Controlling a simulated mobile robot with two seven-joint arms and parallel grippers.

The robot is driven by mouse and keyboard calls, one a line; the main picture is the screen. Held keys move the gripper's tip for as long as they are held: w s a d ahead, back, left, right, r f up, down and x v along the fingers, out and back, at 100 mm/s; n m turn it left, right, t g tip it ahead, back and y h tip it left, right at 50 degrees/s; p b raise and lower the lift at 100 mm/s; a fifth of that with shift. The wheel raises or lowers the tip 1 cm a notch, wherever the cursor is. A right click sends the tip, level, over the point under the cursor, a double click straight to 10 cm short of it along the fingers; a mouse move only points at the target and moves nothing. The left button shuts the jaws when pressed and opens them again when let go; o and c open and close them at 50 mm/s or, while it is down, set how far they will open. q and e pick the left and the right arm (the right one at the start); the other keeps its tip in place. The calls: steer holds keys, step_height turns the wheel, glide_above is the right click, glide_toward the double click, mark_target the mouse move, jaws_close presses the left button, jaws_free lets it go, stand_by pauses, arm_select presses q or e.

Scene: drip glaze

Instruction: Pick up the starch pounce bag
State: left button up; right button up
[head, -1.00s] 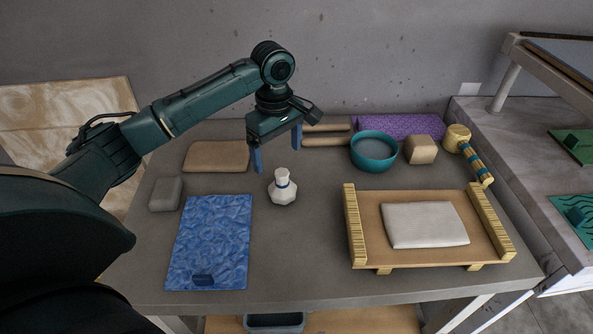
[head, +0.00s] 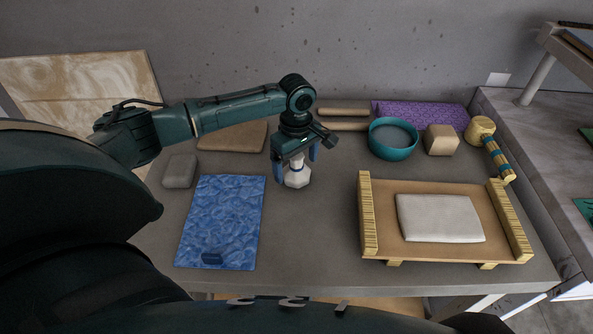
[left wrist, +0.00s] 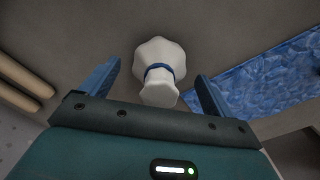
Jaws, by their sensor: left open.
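The starch pounce bag (head: 297,178) is a small white faceted pouch with a blue band around its neck, upright on the grey table. My left gripper (head: 297,163) is open above it, with the blue fingers on either side of its neck in the head view. In the left wrist view the bag (left wrist: 159,62) shows between and just beyond the open fingers of the left gripper (left wrist: 158,80), apparently not touching them. My right gripper is not in view.
A blue patterned board (head: 222,222) lies left of the bag, with a grey block (head: 180,171) and brown slab (head: 233,137) behind. A teal bowl (head: 393,139), beige block (head: 441,140), mallet (head: 490,147) and wooden tray (head: 373,225) with a white slab stand right.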

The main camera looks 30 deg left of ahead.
arm_select(q)
steer(key=shift+f, duration=0.9)
steer(key=shift+c, duration=0.2)
steer(key=c, duration=1)
step_height(320, 180, up, 10)
steer(key=shift+r, duration=0.1)
steer(key=shift+c, duration=0.2)
